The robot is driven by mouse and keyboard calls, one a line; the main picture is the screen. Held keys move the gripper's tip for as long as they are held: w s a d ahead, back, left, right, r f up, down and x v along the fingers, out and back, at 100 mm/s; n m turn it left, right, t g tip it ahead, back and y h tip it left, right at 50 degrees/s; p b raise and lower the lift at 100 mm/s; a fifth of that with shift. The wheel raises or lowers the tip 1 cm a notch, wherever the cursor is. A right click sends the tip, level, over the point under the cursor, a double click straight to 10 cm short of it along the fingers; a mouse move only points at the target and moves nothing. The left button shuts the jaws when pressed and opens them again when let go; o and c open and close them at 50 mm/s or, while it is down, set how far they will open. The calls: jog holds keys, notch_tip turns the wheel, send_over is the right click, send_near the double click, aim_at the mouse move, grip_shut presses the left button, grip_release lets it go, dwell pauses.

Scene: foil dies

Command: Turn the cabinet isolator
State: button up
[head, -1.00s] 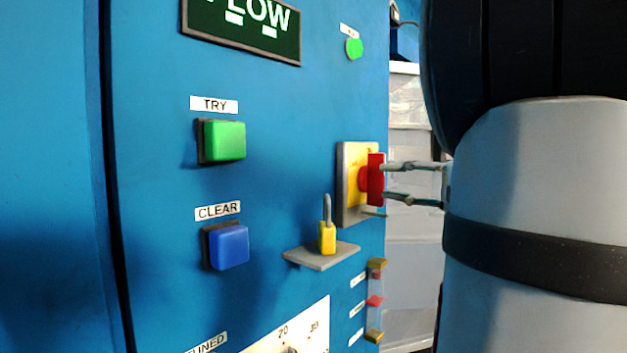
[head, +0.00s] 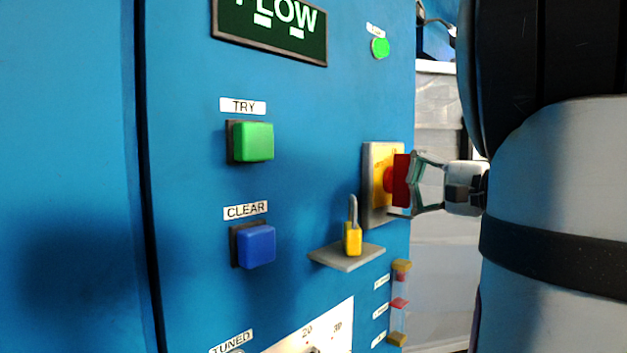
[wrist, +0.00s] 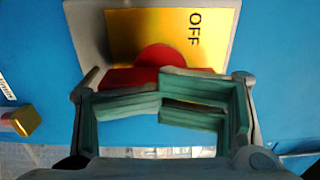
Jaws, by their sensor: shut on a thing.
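The cabinet isolator is a red handle (head: 402,180) on a yellow plate (head: 381,182) with a grey backing, on the right part of the blue cabinet face. My gripper (head: 415,182) is at the handle from the right and is shut on it. In the wrist view the red handle (wrist: 160,58) shows in front of the yellow plate (wrist: 190,30), which reads OFF. The fingers (wrist: 160,100) cover much of the handle there, so its full angle is hidden.
A yellow padlock (head: 352,238) stands on a small grey shelf (head: 346,258) below left of the isolator. A green TRY button (head: 252,142) and a blue CLEAR button (head: 256,246) are further left. A green lamp (head: 380,48) is above.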

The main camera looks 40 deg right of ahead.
jog(key=m+p, duration=0.4)
jog(key=shift+s+r+m, duration=0.15)
jog(key=shift+m, duration=0.25)
jog(key=m+p, duration=0.3)
jog(key=m, duration=0.2)
jog(key=shift+p, duration=0.35)
jog(key=m+p, duration=0.3)
jog(key=m, duration=0.2)
jog(key=shift+m, duration=0.3)
jog(key=shift+m+p, duration=0.8)
jog(key=shift+m, duration=0.3)
